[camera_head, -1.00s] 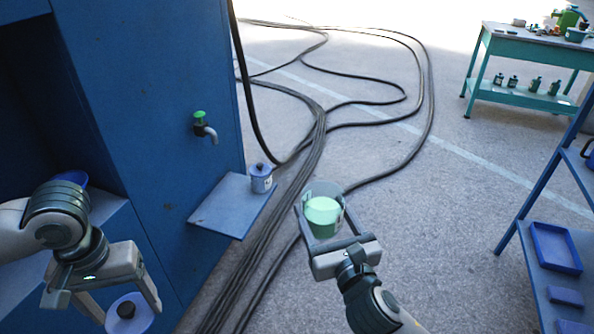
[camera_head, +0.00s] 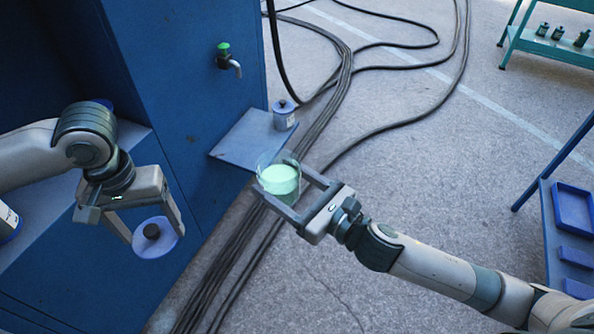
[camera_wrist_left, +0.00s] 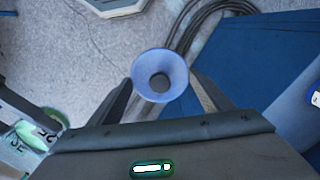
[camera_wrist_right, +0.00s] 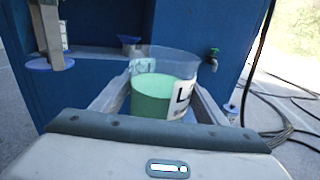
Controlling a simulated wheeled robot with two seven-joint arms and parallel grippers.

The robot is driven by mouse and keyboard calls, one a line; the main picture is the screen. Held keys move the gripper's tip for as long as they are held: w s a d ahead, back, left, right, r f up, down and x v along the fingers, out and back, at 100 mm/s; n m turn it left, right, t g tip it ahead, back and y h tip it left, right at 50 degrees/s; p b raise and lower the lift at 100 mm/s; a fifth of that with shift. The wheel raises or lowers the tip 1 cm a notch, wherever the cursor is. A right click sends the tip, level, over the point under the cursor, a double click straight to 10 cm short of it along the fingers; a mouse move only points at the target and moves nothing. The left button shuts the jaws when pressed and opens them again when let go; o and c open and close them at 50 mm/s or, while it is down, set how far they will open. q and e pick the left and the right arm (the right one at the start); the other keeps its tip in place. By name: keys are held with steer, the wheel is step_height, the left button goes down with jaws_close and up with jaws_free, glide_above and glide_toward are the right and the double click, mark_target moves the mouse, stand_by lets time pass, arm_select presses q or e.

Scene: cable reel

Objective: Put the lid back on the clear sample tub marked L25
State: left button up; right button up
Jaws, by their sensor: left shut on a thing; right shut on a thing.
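A clear tub (camera_head: 279,178) with pale green content is between the fingers of my right gripper (camera_head: 291,193), which is shut on it and holds it upright off the ground. In the right wrist view the tub (camera_wrist_right: 158,97) has an open top and a white label beginning with "L"; the rest of the label is cut off. A round blue lid (camera_head: 155,238) with a dark knob is held by my left gripper (camera_head: 150,228), which is shut on it. The lid (camera_wrist_left: 160,76) also shows in the left wrist view. Lid and tub are apart.
A small blue shelf (camera_head: 240,142) juts from the blue cabinet (camera_head: 190,110), with a lidded blue-topped jar (camera_head: 284,114) on it. A green-topped tap (camera_head: 228,58) is above. Black cables (camera_head: 330,110) run over the floor. A blue rack (camera_head: 572,208) stands at right.

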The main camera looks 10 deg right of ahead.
stand_by(0.5)
arm_select(q)
steer(key=w+d+r+m, duration=0.2)
steer(key=d+r, duration=0.5)
steer(key=d, duration=0.5)
steer(key=w+d+r+m, duration=0.3)
steer(key=w+d+r, duration=0.2)
steer(key=d, duration=0.8)
step_height(320, 180, up, 3)
steer(key=shift+w+d+f, duration=0.1)
steer(key=shift+w+d, duration=0.05)
steer(key=shift+d, duration=0.15)
steer(key=shift+f, duration=0.15)
steer(key=shift+f, duration=1.85)
steer(key=shift+f, duration=0.1)
steer(key=shift+f, duration=0.8)
